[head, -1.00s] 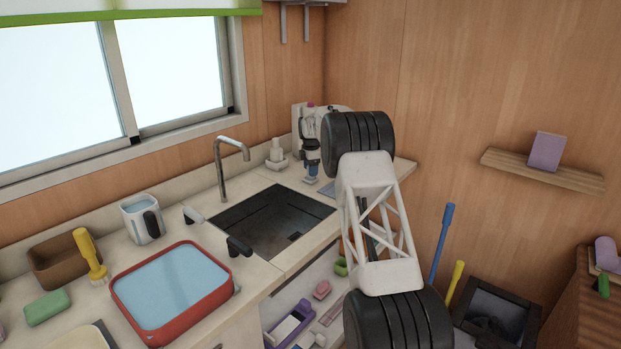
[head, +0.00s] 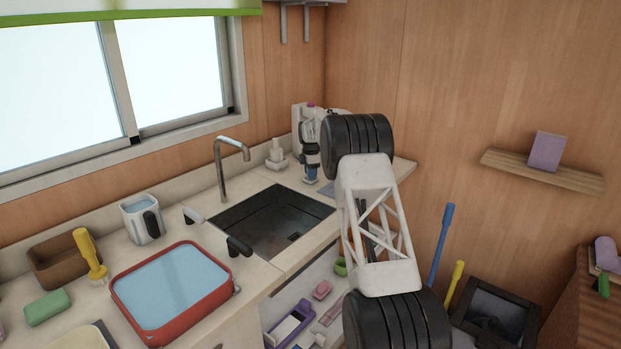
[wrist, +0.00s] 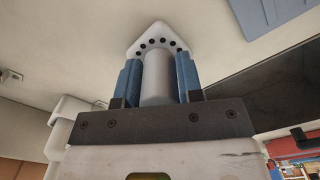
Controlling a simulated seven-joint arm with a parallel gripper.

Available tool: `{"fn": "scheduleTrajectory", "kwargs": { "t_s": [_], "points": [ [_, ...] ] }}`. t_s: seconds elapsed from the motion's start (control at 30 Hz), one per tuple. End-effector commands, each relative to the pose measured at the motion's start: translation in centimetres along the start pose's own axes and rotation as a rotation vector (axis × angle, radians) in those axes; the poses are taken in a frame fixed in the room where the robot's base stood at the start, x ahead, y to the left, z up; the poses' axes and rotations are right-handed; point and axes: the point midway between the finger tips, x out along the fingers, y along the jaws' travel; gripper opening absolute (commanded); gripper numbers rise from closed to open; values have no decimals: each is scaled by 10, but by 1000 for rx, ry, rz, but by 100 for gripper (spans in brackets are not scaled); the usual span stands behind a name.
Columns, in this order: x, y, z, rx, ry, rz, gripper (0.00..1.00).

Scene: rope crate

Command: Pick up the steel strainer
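The steel strainer (wrist: 157,75) shows in the wrist view as a pale grey cylinder with a wider, light rim pierced by several dark holes. My gripper (wrist: 159,68) has its blue fingers on either side of the cylinder, and they appear to press against it. The gripper also shows in the head view (head: 311,172), small and low over the counter to the right of the sink, partly hidden by my arm. The strainer cannot be made out in the head view. Whether its rim touches the counter is hidden.
The sink (head: 275,222) lies left of my gripper, with a tap (head: 221,170) behind it. A soap dispenser (head: 276,155) stands at the back wall. A red-rimmed basin (head: 215,297), a mug (head: 135,222) and a brush (head: 88,254) stand further left.

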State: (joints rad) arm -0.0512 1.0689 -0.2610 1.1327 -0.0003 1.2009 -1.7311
Motion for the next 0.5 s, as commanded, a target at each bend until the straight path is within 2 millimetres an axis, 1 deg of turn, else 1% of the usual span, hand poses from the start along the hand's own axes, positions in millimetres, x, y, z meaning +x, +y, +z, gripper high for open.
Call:
{"fn": "scheduleTrajectory", "kwargs": {
  "t_s": [0.03, 0.2, 0.5],
  "points": [
    [0, 0, 0, 0, 0, 0, 26],
    [0, 0, 0, 0, 0, 0, 0],
    [-1, 0, 0, 0, 0, 0, 0]
  ]
}}
